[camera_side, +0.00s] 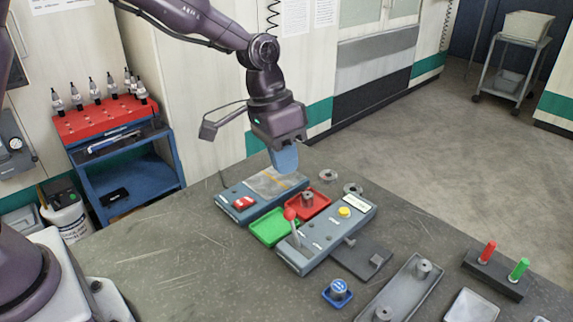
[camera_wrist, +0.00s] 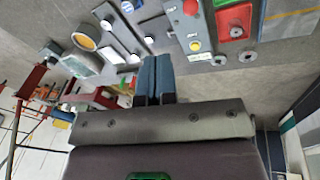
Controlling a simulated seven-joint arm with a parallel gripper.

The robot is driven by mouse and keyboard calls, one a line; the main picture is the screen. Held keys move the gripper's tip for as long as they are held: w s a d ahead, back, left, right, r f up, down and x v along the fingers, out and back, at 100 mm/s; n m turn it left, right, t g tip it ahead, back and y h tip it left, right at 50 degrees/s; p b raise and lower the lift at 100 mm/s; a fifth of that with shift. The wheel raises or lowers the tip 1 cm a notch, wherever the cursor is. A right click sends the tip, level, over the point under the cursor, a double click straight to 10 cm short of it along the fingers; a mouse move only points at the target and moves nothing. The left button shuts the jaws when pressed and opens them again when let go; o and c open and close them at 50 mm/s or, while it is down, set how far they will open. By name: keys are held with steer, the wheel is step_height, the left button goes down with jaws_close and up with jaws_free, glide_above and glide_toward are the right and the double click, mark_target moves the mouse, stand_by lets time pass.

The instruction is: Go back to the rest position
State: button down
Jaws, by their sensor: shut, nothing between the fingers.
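My gripper (camera_side: 283,158) hangs in the air above the far part of the grey table (camera_side: 190,262), over the grey control boxes. Its blue fingers are together with nothing between them. The wrist view shows the same shut fingers (camera_wrist: 154,78) from behind, with the table beyond them. Below the gripper in the side view is a grey box with a red switch (camera_side: 243,203) and a flat clear panel (camera_side: 275,182). I see no contact between the fingers and anything.
A red tray (camera_side: 308,207) and a green tray (camera_side: 274,229) sit between two grey boxes. The nearer box has a red-knobbed lever (camera_side: 291,216) standing up and a yellow button (camera_side: 344,212). Red and green pegs (camera_side: 487,252) stand at right. The table's left front is clear.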

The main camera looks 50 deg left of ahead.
steer(key=s+a+r+n+t+y, duration=0.1)
steer(key=s+a+r, duration=0.2)
steer(key=s, duration=0.4)
steer(key=s+a+r+n+t, duration=0.1)
steer(key=s+a+r+t, duration=0.1)
steer(key=s+a+r, duration=0.2)
steer(key=s+a+r+n+t+y, duration=0.1)
steer(key=s+a+r, duration=0.2)
steer(key=s, duration=0.7)
step_height(320, 180, up, 2)
steer(key=shift+s+a+r+t+y, duration=0.1)
steer(key=shift+s+a+t+y, duration=0.2)
steer(key=shift+s+a+t, duration=0.1)
